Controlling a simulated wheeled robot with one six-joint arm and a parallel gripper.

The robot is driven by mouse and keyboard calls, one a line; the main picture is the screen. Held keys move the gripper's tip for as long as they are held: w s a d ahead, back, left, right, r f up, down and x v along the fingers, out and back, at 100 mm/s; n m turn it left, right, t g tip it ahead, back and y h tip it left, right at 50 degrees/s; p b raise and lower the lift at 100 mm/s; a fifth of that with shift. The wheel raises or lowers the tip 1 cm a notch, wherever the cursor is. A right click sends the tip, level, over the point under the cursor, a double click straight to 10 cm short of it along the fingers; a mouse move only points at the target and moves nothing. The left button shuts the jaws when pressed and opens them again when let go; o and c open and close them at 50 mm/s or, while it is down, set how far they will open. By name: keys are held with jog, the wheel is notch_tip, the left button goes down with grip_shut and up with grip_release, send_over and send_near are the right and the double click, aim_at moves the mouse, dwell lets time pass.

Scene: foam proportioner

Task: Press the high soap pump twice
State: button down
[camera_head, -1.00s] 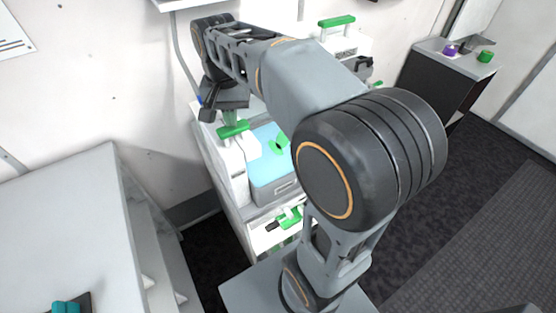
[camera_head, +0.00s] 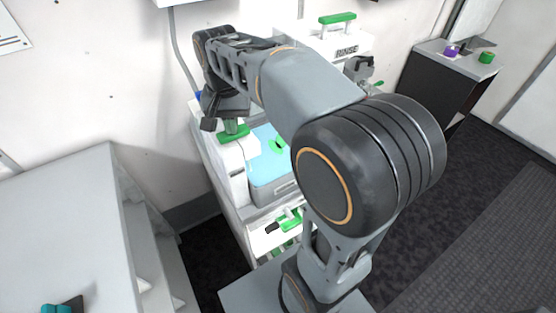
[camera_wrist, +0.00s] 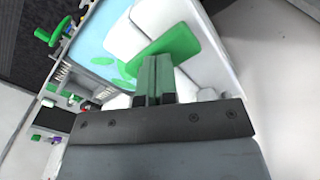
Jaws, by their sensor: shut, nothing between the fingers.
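A soap pump with a flat green top (camera_head: 234,133) stands on a white dispenser (camera_head: 234,168) at the left of the washing unit in the head view. In the wrist view its green top (camera_wrist: 184,43) lies just beyond my fingertips. My gripper (camera_head: 231,120) is shut and empty, with greenish fingers pointing down at the pump top. In the wrist view the closed fingers (camera_wrist: 155,68) overlap the near edge of the green top. They look to be at or very close to it; contact cannot be told for sure. The pump stem is mostly hidden.
A light-blue basin (camera_head: 262,170) with a green item adjoins the dispenser. A white RINSE container with a green handle (camera_head: 337,19) stands behind my arm. A grey cabinet (camera_head: 70,215) is at left. A dark cabinet (camera_head: 437,80) with purple and green items stands at right.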

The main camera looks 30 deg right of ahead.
dwell(0.3)
jog(key=shift+r+p, duration=2.2)
jog(key=shift+r, duration=0.2)
notch_tip(320, 180, up, 6)
jog(key=p, duration=0.5)
